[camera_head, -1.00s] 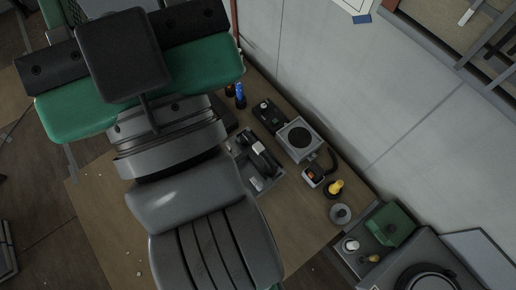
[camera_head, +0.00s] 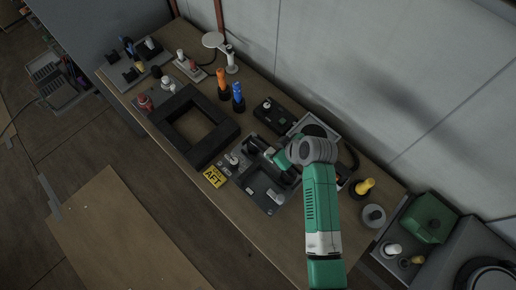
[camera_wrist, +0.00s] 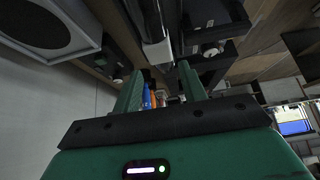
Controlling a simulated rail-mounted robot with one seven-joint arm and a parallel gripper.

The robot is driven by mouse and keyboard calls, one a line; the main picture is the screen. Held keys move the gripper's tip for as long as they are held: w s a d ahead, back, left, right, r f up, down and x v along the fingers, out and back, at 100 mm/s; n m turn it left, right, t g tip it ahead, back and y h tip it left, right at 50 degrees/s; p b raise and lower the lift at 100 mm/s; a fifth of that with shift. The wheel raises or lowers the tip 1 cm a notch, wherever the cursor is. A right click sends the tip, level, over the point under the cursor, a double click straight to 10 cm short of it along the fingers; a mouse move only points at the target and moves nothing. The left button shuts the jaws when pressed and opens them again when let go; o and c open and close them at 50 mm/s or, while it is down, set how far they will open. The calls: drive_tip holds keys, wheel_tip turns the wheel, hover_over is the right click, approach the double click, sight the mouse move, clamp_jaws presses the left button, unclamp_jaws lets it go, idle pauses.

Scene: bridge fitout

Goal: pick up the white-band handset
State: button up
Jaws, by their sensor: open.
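The white-band handset shows in the wrist view (camera_wrist: 157,52) as a dark bar with a pale band, ahead of and between my two green fingers. In the head view its dark end (camera_head: 254,145) shows at the far side of a grey cradle tray (camera_head: 266,203). My gripper (camera_head: 272,156) is over that tray and hides the handset's middle and its band there. In the wrist view my gripper (camera_wrist: 158,82) is open, with its fingers apart. I cannot tell whether either finger touches the handset.
A grey speaker box (camera_head: 330,122) stands behind my gripper, by the wall. A blue bottle (camera_head: 238,98) and an orange one (camera_head: 222,82) stand farther left. A black square frame (camera_head: 222,143), a yellow AFT sign (camera_head: 214,176) and a yellow knob (camera_head: 364,187) are also on the bench.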

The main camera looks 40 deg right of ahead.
sight(255, 145)
drive_tip(key=shift+s+f, duration=0.1)
drive_tip(key=shift+f, duration=0.2)
drive_tip(key=shift+x, duration=1.15)
drive_tip(key=x, duration=0.3)
drive_tip(key=s+x, duration=0.1)
drive_tip(key=x, duration=0.1)
drive_tip(key=shift+w+f+b, duration=0.1)
drive_tip(key=shift+f+b, duration=0.2)
drive_tip(key=shift+f, duration=0.05)
clamp_jaws()
